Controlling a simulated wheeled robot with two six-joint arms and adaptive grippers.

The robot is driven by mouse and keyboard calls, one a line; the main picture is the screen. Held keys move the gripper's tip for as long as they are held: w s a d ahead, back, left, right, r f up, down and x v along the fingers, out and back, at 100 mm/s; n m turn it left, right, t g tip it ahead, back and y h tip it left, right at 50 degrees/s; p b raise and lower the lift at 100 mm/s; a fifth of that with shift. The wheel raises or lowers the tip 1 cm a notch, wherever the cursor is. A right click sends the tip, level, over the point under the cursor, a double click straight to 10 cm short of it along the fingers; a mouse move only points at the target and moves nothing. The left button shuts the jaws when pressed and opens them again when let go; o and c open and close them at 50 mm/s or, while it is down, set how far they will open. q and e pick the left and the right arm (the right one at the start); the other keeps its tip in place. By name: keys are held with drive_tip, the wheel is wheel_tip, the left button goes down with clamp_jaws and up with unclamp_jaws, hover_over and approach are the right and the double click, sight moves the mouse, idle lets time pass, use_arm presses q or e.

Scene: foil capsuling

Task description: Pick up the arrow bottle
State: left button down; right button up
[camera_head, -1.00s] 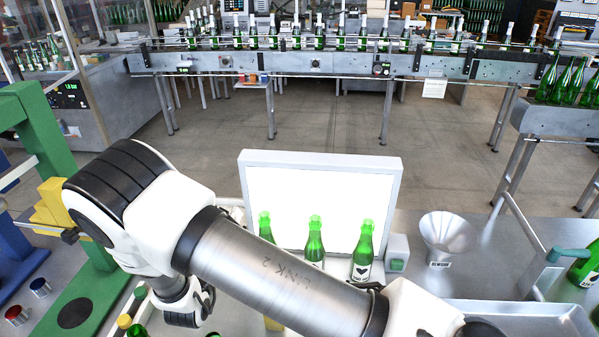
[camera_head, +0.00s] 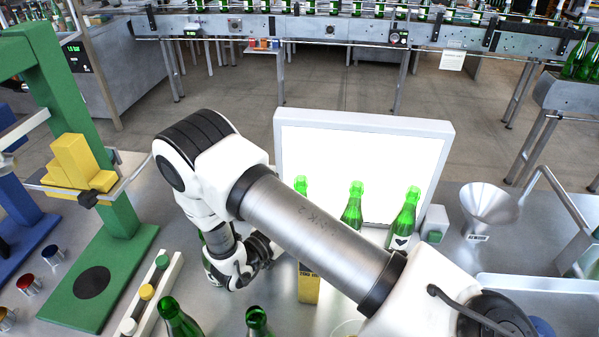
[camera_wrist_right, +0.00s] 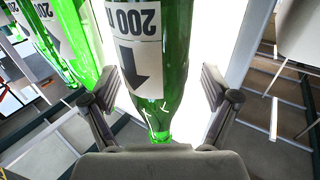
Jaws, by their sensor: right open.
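The arrow bottle (camera_wrist_right: 150,60) is green with a white label bearing a black down arrow and "200"; it appears upside down in the right wrist view. My right gripper (camera_wrist_right: 158,98) is open, with one finger on each side of the bottle's neck end and gaps showing. In the head view, three green bottles stand before the lit panel (camera_head: 340,165); the leftmost (camera_head: 300,185) seems to be the arrow bottle, its lower part hidden by my arm. The rightmost (camera_head: 403,220) has a heart label. My right fingertips are hidden there. My left gripper is not in view.
A funnel (camera_head: 488,208) and a tray (camera_head: 540,288) are at right. A green press stand (camera_head: 125,215) and a rack with capped pieces (camera_head: 150,290) are at left. Green bottles (camera_head: 178,318) stand in the foreground. A yellow box (camera_head: 308,287) sits below my arm.

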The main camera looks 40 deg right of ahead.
drive_tip(key=shift+s+d, duration=0.3)
drive_tip(key=shift+d, duration=0.1)
drive_tip(key=shift+w+a, duration=0.25)
drive_tip(key=shift+a, duration=0.1)
drive_tip(key=c, duration=1.4)
clamp_jaws()
drive_tip(key=shift+s+d, duration=0.1)
drive_tip(key=shift+d, duration=0.1)
